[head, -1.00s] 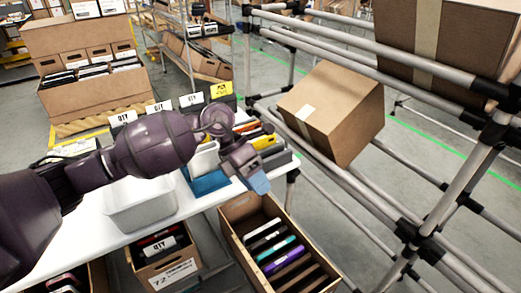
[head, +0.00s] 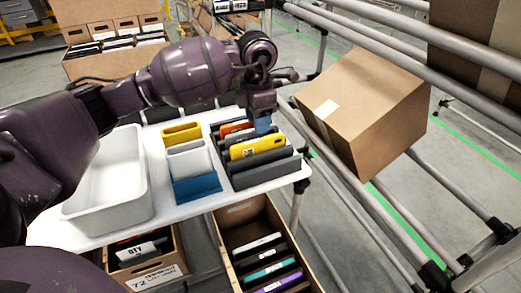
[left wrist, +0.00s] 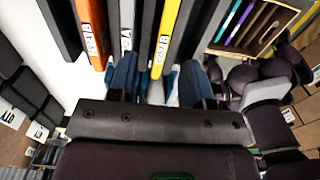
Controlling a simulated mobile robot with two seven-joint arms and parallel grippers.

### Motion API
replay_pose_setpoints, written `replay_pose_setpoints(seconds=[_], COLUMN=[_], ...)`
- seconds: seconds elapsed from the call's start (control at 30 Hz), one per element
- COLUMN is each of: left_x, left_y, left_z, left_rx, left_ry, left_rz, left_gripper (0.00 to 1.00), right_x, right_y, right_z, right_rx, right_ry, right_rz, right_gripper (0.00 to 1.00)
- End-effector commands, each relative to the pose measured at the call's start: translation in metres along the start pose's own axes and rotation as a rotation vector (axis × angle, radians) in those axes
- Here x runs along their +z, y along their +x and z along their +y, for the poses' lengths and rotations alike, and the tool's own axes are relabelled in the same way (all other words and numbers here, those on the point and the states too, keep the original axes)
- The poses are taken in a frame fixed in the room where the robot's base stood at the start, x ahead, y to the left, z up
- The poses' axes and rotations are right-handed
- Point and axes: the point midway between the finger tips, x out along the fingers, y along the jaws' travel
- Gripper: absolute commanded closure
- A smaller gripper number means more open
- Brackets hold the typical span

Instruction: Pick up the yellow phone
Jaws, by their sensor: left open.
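The yellow phone (head: 257,146) stands on edge in a dark slotted rack (head: 264,176) on the white table, among orange, white and dark phones. My left gripper (head: 262,124) is open, just above and behind the phone in the head view. In the left wrist view, the yellow phone (left wrist: 168,32) runs up from between the two blue fingertips (left wrist: 160,78), with a white-labelled phone (left wrist: 126,25) beside it. The fingers partly hide the near ends. I cannot tell whether they touch the phone. My right gripper is not in view.
An empty white bin (head: 108,190) and yellow, white and blue holders (head: 196,187) stand left of the rack. A carton with several phones (head: 235,215) sits below the table's front edge. A tilted carton (head: 365,105) rests on a pipe rack (head: 400,217) to the right.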

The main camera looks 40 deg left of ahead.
Motion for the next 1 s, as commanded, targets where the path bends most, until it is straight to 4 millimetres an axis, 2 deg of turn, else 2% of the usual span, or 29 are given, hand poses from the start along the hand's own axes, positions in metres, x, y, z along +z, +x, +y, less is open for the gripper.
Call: replay_pose_setpoints(seconds=[0.03, 0.27, 0.6, 0.73, 0.9, 1.0], left_x=[-0.001, -0.001, -0.003, -0.003, -0.003, -0.003], left_y=[0.014, 0.025, 0.07, 0.073, 0.071, 0.071], left_z=[-0.001, -0.001, -0.006, -0.006, -0.005, -0.005], left_rx=[-0.006, -0.002, -0.006, -0.002, 0.0, 0.0], left_ry=[0.0, 0.0, 0.0, 0.0, 0.0, 0.0], left_rz=[0.008, 0.004, 0.008, 0.002, 0.0, 0.0], left_gripper=[0.54, 0.54, 0.54, 0.54, 0.54, 0.7], right_x=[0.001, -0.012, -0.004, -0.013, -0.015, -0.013], right_y=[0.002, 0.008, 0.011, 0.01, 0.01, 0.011], right_z=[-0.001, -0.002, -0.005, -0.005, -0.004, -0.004], right_rx=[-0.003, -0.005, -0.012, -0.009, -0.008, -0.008], right_ry=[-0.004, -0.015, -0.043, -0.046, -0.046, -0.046], right_rz=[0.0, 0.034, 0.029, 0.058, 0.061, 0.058], right_gripper=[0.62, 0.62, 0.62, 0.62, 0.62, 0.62])
